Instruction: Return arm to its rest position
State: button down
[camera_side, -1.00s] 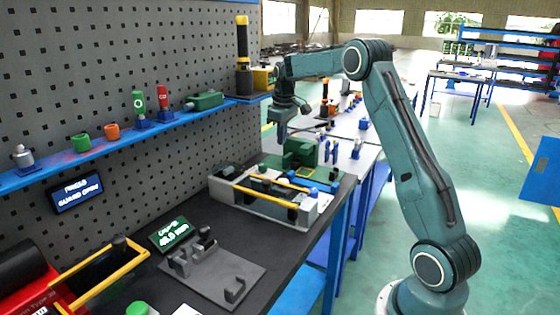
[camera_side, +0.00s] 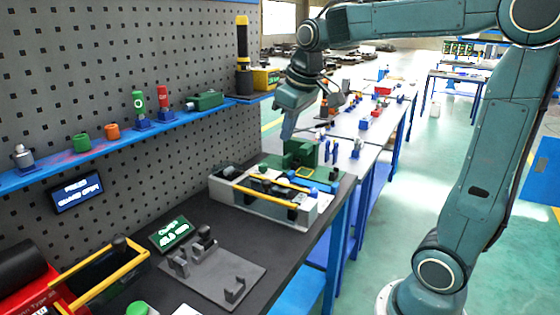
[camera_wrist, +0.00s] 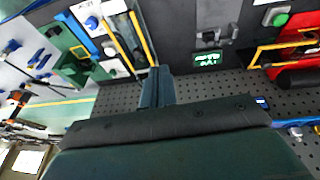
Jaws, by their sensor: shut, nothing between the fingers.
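My gripper (camera_side: 288,132) hangs pointing down above the far end of the dark workbench (camera_side: 225,232), in front of the shelf's far end in the side view. Its fingers are shut with nothing between them. It is clear of the green block (camera_side: 300,153) below it. In the wrist view my gripper (camera_wrist: 157,72) shows as shut fingers reaching up from the dark gripper body, over the bench edge and pegboard. My upper arm stands at the right of the side view and the forearm runs left across the top.
A grey-white tray with yellow bars (camera_side: 262,207) sits on the bench. A grey fixture plate (camera_side: 222,275) and a green display (camera_side: 170,235) are nearer. The blue shelf (camera_side: 60,167) on the pegboard (camera_side: 130,60) holds several parts. Open floor (camera_side: 420,200) lies right.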

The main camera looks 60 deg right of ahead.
jog(key=s+a+f+t, duration=0.1)
jog(key=s+a, duration=0.3)
jog(key=s, duration=0.4)
jog(key=s+a+f+t+y, duration=0.1)
jog(key=s+a+f, duration=0.3)
jog(key=s, duration=0.4)
jog(key=shift+s+a, duration=0.4)
jog(key=shift+a, duration=0.2)
jog(key=c, duration=2.2)
grip_release()
